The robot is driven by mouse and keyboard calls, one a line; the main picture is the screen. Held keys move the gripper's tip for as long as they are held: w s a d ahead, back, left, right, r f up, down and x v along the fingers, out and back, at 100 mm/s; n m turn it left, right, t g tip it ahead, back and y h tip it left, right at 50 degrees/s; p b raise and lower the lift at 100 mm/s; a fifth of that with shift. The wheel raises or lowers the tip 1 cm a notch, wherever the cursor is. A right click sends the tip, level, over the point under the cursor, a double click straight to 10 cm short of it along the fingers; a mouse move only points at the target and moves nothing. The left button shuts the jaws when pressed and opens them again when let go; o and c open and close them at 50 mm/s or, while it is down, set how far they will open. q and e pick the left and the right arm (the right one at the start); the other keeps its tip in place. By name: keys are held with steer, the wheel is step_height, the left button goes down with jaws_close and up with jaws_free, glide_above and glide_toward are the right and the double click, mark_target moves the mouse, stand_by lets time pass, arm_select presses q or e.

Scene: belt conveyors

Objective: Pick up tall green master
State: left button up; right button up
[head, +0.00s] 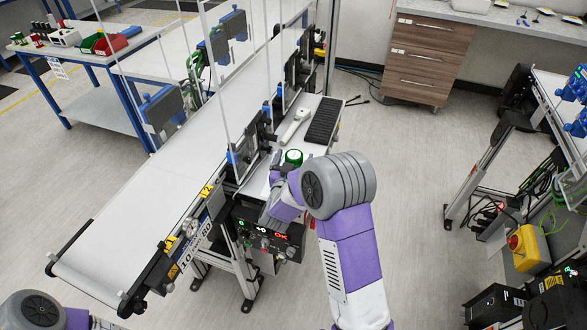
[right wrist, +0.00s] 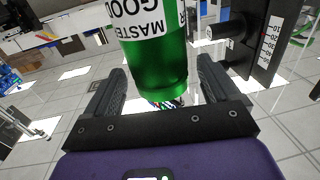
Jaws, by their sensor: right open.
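The tall green master (head: 293,157) is a green cylinder standing on the small side table beside the conveyor. In the right wrist view the green master (right wrist: 160,68) is large, with a white label reading "MASTER GOOD". My right gripper (head: 281,175) is at the near side of the green master and partly hides it. In the right wrist view my right gripper (right wrist: 163,80) is open, with one finger on each side of the cylinder and visible gaps. Whether the cylinder is fully between the pads I cannot tell. My left gripper is out of view.
A white handheld device (head: 295,126) and a black ridged pad (head: 323,121) lie just behind the master. The conveyor belt (head: 150,195) runs along the left with posts and sensor brackets.

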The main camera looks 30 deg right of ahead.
steer(key=x, duration=0.2)
steer(key=shift+w+d, duration=0.2)
steer(key=shift+w, duration=0.15)
jaws_close()
